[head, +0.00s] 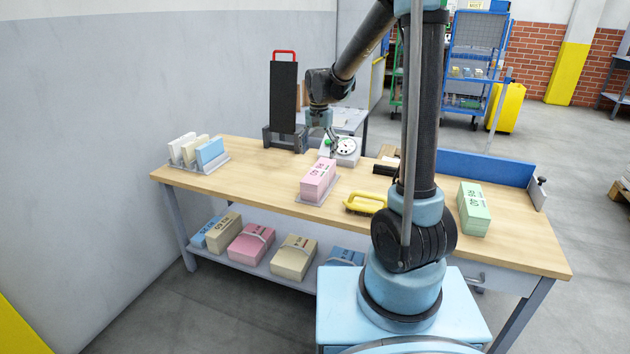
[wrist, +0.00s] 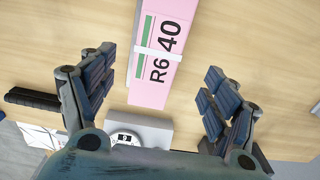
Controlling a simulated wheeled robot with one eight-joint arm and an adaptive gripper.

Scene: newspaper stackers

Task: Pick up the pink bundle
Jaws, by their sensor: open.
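A pink bundle (head: 318,178) lies on a grey tray (head: 315,197) on the wooden table. In the wrist view the pink bundle (wrist: 152,90) shows black "R6 40" print, a green stripe and a white band, and runs out of the top edge. My gripper (head: 332,142) is above the table, behind the bundle near a round-dial scale (head: 343,146). Its fingers (wrist: 160,68) are spread wide and empty, with the bundle's near end showing between them, apart from both. The height gap is hard to judge. Another pink bundle (head: 250,243) lies on the lower shelf.
A yellow-handled tool (head: 365,203) lies right of the bundle, and a green bundle (head: 473,208) further right. A black upright stand (head: 284,100) is at the back. A rack of paper stacks (head: 198,153) is at the left. Bare tabletop (head: 260,172) lies left of the bundle.

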